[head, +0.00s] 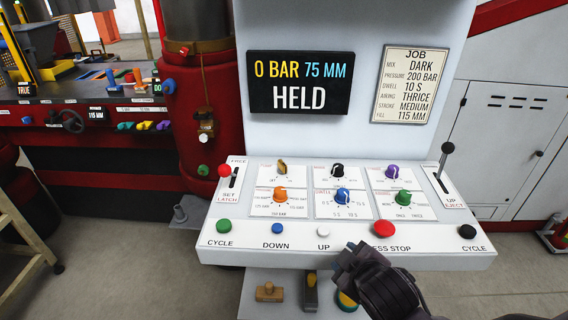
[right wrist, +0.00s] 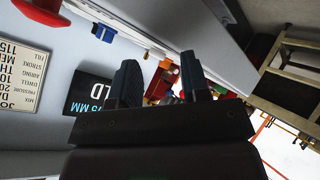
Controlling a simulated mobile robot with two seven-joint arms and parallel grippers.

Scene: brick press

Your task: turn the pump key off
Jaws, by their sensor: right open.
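A brass-yellow knob (head: 282,166), which looks like the pump key, sits at the top left of the white control panel (head: 222,243). Its label is too small to read. My right gripper (head: 345,254) is over the panel's front edge, between the white UP button (head: 323,230) and the red PRESS STOP button (head: 384,229). It is nearer than the key, to its lower right, and apart from it. In the right wrist view its two fingers (right wrist: 161,85) stand apart with nothing gripped. My left gripper is not in view.
Orange (head: 282,195), black (head: 338,171), blue (head: 342,196), purple (head: 392,172) and green (head: 403,197) knobs crowd the panel around the key. Levers stand at left (head: 225,171) and right (head: 446,155). The display (head: 299,83) above reads 0 BAR, 75 MM, HELD.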

